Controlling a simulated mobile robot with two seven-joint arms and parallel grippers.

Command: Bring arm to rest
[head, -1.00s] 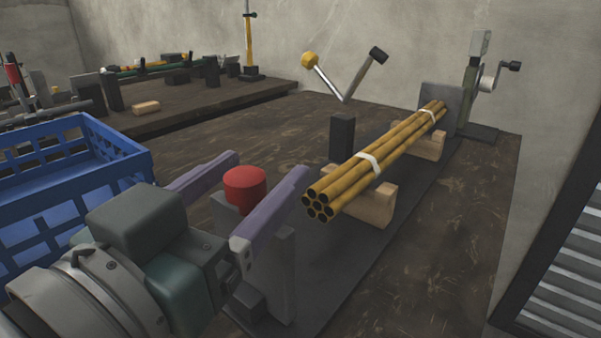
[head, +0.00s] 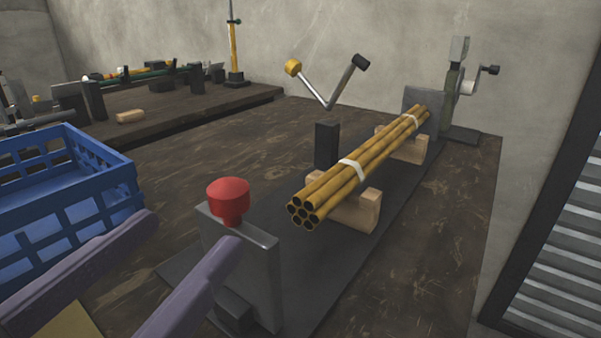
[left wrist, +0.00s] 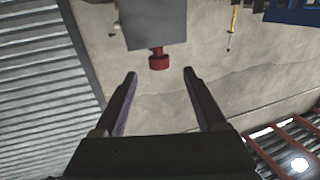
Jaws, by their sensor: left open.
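My left gripper (head: 190,228) is at the lower left of the head view, its two purple fingers spread apart with nothing between them. In the left wrist view its fingers (left wrist: 160,73) are also wide apart and empty. The red button (head: 228,198) sits on a grey upright plate (head: 255,262), just beyond the fingers in the head view. In the left wrist view the red button (left wrist: 159,62) lies ahead of the fingertips, apart from them. My right gripper is in neither view.
A bundle of yellow tubes (head: 365,165) with white bands rests on wooden cradles (head: 345,212) on a dark base. A two-armed lever (head: 328,106) stands behind it. A blue crate (head: 110,205) is at the left. A shuttered panel (head: 565,260) is at the right.

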